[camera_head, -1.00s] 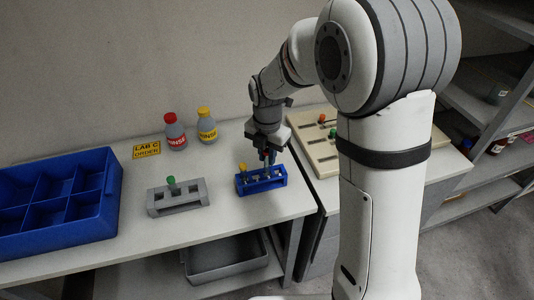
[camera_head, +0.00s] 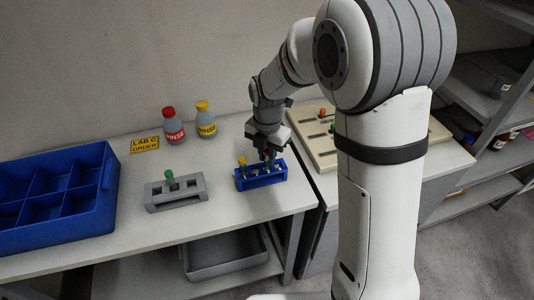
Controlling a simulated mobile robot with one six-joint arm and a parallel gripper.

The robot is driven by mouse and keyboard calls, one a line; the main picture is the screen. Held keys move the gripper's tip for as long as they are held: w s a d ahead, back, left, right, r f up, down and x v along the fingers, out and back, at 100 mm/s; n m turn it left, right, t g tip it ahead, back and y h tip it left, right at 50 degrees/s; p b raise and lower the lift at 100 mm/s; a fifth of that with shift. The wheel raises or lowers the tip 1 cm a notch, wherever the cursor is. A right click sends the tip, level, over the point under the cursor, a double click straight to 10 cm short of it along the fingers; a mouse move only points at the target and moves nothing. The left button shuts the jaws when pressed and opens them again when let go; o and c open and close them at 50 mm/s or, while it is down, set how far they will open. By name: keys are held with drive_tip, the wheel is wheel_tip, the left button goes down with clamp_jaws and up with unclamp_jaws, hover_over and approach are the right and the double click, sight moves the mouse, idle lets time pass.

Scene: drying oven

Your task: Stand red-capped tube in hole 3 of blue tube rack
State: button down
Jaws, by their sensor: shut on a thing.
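The blue tube rack (camera_head: 262,180) stands on the white bench, left of my arm. A yellow-capped tube (camera_head: 242,161) stands in its left end. My gripper (camera_head: 265,154) is right above the rack's middle to right part, pointing down. It is shut on the red-capped tube (camera_head: 265,153), of which only a little red shows between the fingers. The tube's lower end is at the rack, but I cannot tell which hole it is over or how deep it sits.
A grey rack (camera_head: 178,194) with a green-capped tube (camera_head: 170,176) stands to the left. A blue compartment bin (camera_head: 85,230) is at far left. Red-capped (camera_head: 173,128) and yellow-capped (camera_head: 206,122) rinse bottles stand behind. A beige board (camera_head: 318,145) with tubes is to the right.

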drive_tip(key=shift+f+b, duration=0.45)
drive_tip(key=shift+f, duration=0.25)
drive_tip(key=c, duration=1.3)
unclamp_jaws()
drive_tip(key=shift+o, duration=0.2)
drive_tip(key=shift+r, duration=0.15)
wheel_tip(320, 180, up, 7)
drive_tip(key=shift+f, duration=0.1)
drive_tip(key=shift+r, duration=0.4)
